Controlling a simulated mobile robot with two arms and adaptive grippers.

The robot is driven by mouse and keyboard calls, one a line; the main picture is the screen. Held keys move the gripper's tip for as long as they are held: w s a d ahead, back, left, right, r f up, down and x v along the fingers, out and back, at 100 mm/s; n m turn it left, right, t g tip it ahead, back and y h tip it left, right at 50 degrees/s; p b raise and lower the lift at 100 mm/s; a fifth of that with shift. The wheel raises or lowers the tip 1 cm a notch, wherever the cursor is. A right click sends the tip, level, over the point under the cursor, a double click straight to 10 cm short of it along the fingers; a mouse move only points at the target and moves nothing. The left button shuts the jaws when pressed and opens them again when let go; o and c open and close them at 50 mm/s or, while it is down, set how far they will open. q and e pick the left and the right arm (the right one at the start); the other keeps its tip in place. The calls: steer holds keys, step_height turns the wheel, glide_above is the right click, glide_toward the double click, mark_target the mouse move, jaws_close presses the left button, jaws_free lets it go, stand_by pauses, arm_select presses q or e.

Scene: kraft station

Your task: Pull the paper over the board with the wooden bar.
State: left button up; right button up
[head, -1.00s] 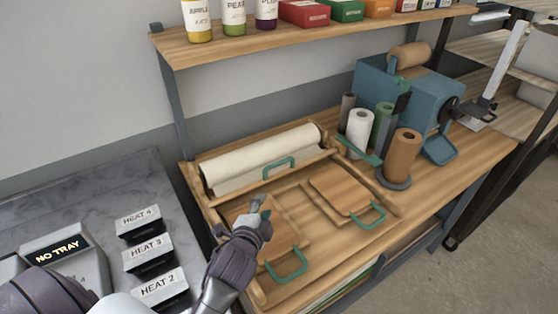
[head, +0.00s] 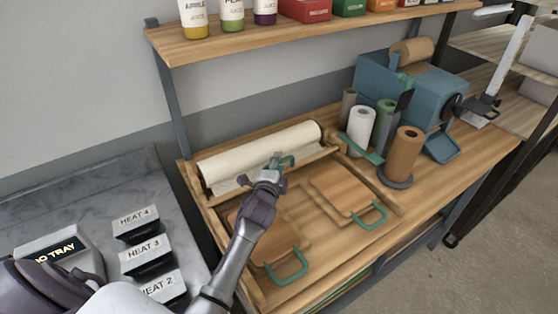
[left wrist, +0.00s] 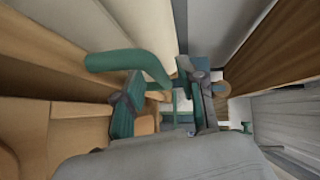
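The white paper roll (head: 255,152) lies in a wooden holder at the back of the bench, its sheet hanging down the front. The wooden bar (head: 312,159) runs along the front of the roll and has a green handle (head: 291,161), also in the left wrist view (left wrist: 130,61). My left gripper (head: 275,159) is at this handle with its fingers apart (left wrist: 165,105); I cannot tell whether the handle is fully between them. Two wooden boards with green handles lie in front: the left one (head: 287,246), partly hidden by my arm, and the right one (head: 338,189). My right gripper is not in view.
Brown, white and green rolls (head: 362,127) stand right of the paper holder, near a blue machine (head: 430,101). A shelf (head: 300,37) with bottles and boxes hangs above. A grey counter (head: 90,190) with heat labels is at the left.

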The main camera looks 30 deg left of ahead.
arm_select(q)
steer(key=shift+w+a+f, duration=0.15)
steer(key=shift+w, duration=0.5)
jaws_close()
